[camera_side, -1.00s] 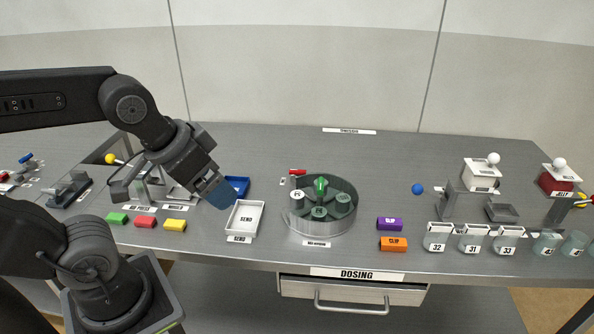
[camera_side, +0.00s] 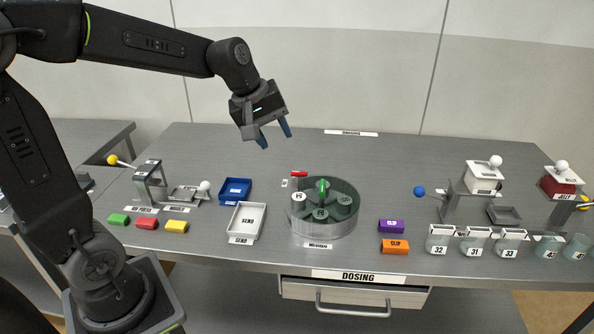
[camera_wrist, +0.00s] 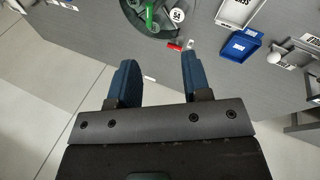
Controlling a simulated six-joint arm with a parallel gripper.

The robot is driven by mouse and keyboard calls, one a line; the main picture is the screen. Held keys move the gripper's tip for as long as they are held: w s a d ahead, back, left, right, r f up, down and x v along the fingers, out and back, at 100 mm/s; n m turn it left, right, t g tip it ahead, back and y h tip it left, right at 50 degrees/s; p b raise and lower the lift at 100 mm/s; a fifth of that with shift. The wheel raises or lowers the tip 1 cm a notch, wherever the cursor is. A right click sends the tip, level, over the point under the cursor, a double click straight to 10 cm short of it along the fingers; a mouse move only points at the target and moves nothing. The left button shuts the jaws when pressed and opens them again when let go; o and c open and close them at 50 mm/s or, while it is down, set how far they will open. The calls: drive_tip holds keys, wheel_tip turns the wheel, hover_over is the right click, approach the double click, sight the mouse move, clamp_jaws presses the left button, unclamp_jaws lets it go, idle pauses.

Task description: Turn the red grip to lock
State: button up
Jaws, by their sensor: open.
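The small red grip (camera_side: 299,173) sits at the back left edge of the round glass-walled carousel (camera_side: 352,222) on the table. It also shows in the wrist view (camera_wrist: 174,46), just beyond my fingertips and between them. My gripper (camera_side: 274,140) is open and empty, in the air above and behind the red grip, to its left in the side view. Its two blue fingers point down and touch nothing. In the wrist view my gripper (camera_wrist: 160,75) shows a wide gap between the fingers. The carousel holds several round numbered pots and a green pointed piece (camera_side: 322,188) at its centre.
A white SEND tray (camera_side: 262,222) and a blue tray (camera_side: 235,190) lie left of the carousel. Purple (camera_side: 390,226) and orange (camera_side: 395,246) clip blocks lie right of it. A lever with a blue ball (camera_side: 420,192) stands further right. The table behind the red grip is clear.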

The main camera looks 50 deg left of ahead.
drive_tip(key=w+a+f+n, duration=0.6)
drive_tip(key=w+a+n, duration=0.2)
drive_tip(key=w+a, duration=0.15)
drive_tip(key=n, duration=0.6)
approach(297, 173)
drive_tip(key=shift+h, duration=0.4)
drive_tip(key=x, duration=0.9)
drive_tip(key=shift+w+a, duration=0.25)
drive_tip(key=shift+a, duration=0.05)
drive_tip(key=shift+r, duration=0.1)
drive_tip(key=shift+c, duration=0.3)
clamp_jaws()
